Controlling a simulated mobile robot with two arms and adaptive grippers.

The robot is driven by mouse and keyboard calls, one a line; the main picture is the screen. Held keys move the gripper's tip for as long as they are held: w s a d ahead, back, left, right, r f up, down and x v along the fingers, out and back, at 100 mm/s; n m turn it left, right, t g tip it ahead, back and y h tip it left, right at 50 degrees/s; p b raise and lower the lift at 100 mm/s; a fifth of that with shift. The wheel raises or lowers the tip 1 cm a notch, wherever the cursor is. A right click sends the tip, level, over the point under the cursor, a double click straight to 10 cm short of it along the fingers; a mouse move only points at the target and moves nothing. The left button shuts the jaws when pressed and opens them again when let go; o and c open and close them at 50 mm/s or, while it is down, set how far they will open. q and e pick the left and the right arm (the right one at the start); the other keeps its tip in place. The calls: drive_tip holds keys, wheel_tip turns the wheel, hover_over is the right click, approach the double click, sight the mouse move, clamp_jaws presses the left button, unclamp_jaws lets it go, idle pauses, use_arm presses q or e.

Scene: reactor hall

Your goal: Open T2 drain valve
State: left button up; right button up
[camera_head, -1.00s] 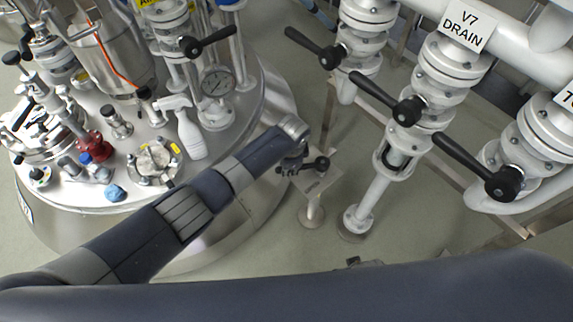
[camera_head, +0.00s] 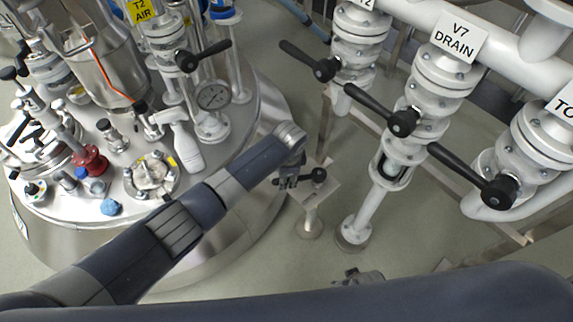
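No label reading "T2 drain" is legible. A white flanged valve (camera_head: 358,45) at the top has a black lever (camera_head: 310,62); its label is cut off, showing only a "2". My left arm reaches in from the left. Its gripper (camera_head: 288,181) is small and dark, beside a black handle-like part (camera_head: 317,176) above a small floor stand (camera_head: 312,200). I cannot tell whether they touch or whether the fingers are open. My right forearm crosses the bottom. A grey part (camera_head: 358,276) above its edge may be my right gripper; its fingers are unclear.
A valve labelled "V7 DRAIN" (camera_head: 440,80) has a black lever (camera_head: 382,109). Another black-levered valve (camera_head: 530,145) stands at right. The steel vessel top (camera_head: 215,160) at left carries a spray bottle (camera_head: 185,145), a gauge (camera_head: 213,97) and a valve labelled "T2 AIR" (camera_head: 160,45).

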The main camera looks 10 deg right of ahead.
use_arm(q)
wheel_tip(320, 180, up, 9)
drive_tip(key=s, duration=0.2)
